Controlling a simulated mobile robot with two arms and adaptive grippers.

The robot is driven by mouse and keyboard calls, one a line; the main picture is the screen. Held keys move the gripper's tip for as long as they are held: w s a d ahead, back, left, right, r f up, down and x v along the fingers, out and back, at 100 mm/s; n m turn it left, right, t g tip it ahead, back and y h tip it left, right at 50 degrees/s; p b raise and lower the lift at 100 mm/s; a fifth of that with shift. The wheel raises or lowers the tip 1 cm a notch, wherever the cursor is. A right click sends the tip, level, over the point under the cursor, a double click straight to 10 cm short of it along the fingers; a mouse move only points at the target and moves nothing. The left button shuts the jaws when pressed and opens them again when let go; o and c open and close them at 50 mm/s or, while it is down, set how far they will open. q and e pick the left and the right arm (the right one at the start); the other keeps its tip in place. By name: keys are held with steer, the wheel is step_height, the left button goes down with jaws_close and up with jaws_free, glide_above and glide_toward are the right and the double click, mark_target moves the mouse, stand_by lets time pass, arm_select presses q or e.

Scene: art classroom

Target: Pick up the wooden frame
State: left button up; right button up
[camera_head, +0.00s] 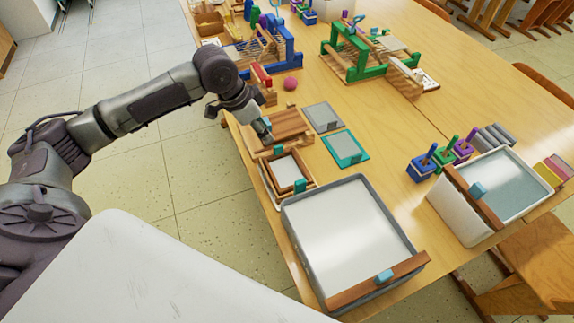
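A small brown wooden frame (304,165) with a pale panel inside lies in a shallow light tray (266,187) near the table's left edge. A teal clip or block (300,186) sits at its front side. My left gripper (264,131) is beyond the frame, above a slatted wooden board (285,125), and is apart from the frame. Its fingers are small and dark here, so their opening is unclear. My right gripper is out of view.
A large grey-rimmed tray (288,222) stands in front of the frame. Grey and teal-edged panels (345,147) lie to its right. A white water basin (455,208), tool holders (420,168) and blue and green looms (352,62) stand farther off. The table's middle right is clear.

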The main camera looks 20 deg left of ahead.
mark_target(278, 146)
arm_select(q)
steer(key=x, duration=0.3)
steer(key=shift+w+f, duration=0.1)
steer(key=shift+w, duration=0.05)
steer(key=shift+x, duration=0.95)
steer(key=x, duration=0.3)
steer(key=shift+w+d+f, duration=0.15)
steer(key=shift+d+f, duration=0.05)
steer(key=shift+f, duration=0.1)
steer(key=shift+w+f, duration=0.1)
steer(key=shift+f, duration=0.1)
steer(key=c, duration=0.6)
jaws_close()
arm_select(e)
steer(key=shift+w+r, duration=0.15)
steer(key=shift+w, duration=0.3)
